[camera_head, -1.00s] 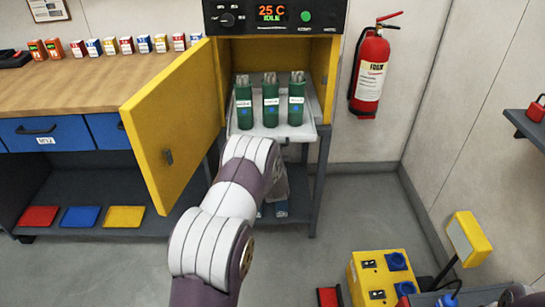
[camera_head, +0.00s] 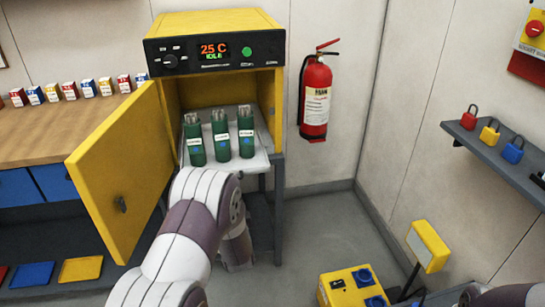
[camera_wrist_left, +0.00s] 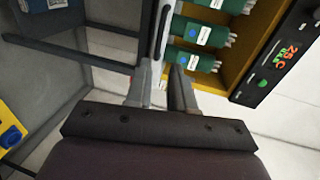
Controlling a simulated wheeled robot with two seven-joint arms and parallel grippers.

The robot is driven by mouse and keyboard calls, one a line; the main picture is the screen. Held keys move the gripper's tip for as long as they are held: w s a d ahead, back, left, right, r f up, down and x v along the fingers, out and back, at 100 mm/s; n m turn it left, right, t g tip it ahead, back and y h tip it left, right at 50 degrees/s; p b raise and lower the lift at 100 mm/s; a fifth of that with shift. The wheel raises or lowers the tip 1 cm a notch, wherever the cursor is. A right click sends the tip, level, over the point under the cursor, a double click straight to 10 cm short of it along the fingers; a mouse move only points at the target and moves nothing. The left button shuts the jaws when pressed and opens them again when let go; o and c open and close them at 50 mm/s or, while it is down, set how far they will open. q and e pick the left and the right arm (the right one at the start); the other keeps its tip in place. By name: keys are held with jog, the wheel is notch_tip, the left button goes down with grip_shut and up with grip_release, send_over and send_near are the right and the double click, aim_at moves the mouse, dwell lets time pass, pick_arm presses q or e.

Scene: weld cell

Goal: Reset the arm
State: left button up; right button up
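My left arm rises from the bottom of the head view to the pulled-out tray of the yellow oven. In that view its gripper is hidden behind the arm. Whether a finger touches the tray I cannot tell. The light tray (camera_head: 262,160) carries green canisters (camera_head: 220,134) of light rods, upright in a row; they also show in the wrist view (camera_wrist_left: 200,32). My right gripper is not in view.
The oven (camera_head: 215,25) reads 25 C IDLE; its yellow door (camera_head: 115,170) stands open to the left of my arm. A fire extinguisher (camera_head: 315,95) hangs on the wall. A yellow box (camera_head: 350,287) stands low right. A shelf (camera_head: 500,160) with padlocks is at right.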

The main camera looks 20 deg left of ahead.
pick_arm(q)
jog(key=s+d+f+n+g+h, duration=0.5)
jog(key=s+d+f+n+g, duration=0.1)
jog(key=f+n, duration=0.15)
jog(key=s+d+r+n+g+h, duration=0.2)
jog(key=s+d+r+g, duration=0.15)
jog(key=s, duration=0.55)
jog(key=s+d+r+n+g+h, duration=0.1)
jog(key=s+d+r+n+g, duration=0.3)
jog(key=s, duration=0.6)
notch_tip(320, 180, up, 17)
jog(key=d+m+t+p, duration=0.1)
jog(key=m+p, duration=0.1)
jog(key=p, duration=1.2)
jog(key=shift+d+p, duration=0.3)
jog(key=shift+d, duration=0.1)
jog(key=shift+w+t, duration=0.1)
jog(key=shift+t, duration=0.15)
